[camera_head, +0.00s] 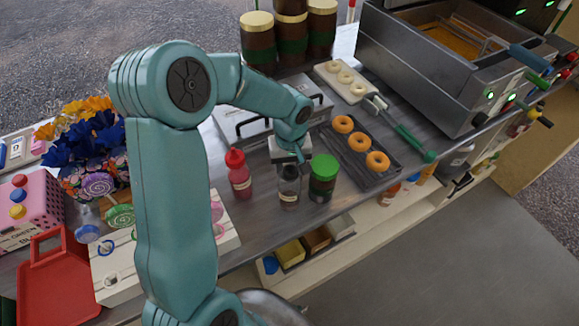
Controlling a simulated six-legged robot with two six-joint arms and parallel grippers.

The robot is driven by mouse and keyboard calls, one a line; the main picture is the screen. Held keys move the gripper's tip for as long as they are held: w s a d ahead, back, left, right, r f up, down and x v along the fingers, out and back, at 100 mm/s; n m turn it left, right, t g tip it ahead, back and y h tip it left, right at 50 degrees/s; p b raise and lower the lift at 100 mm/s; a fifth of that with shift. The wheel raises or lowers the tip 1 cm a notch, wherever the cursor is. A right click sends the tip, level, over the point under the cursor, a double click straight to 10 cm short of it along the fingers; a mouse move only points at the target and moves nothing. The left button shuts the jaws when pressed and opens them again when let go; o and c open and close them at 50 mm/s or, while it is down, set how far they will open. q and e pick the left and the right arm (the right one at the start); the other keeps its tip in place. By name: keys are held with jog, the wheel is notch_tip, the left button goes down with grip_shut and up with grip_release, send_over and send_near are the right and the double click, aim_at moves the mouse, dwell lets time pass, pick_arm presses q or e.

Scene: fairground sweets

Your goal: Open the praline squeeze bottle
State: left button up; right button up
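My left gripper (290,156) is over the top of a dark, see-through bottle (289,187), which I take to be the praline squeeze bottle. The bottle stands upright on the steel counter. The gripper hides its top and cap, and its label is too small to read. The fingers are seen from behind and above, so whether they are shut on the cap does not show. My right gripper is not in view.
A red squeeze bottle (240,176) stands to the left and a green-lidded jar (323,178) close on the right. A dark tray (385,152) with doughnuts lies beyond. The fryer (420,75) is at the back right. The counter's front edge is near the bottle.

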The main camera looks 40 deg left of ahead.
pick_arm(q)
jog(key=shift+r, duration=0.1)
jog(key=shift+f, duration=0.2)
jog(key=o, duration=1.2)
jog(key=shift+c, duration=0.2)
jog(key=shift+r, duration=0.1)
jog(key=shift+r, duration=0.25)
notch_tip(320, 180, up, 12)
jog(key=shift+f, duration=0.15)
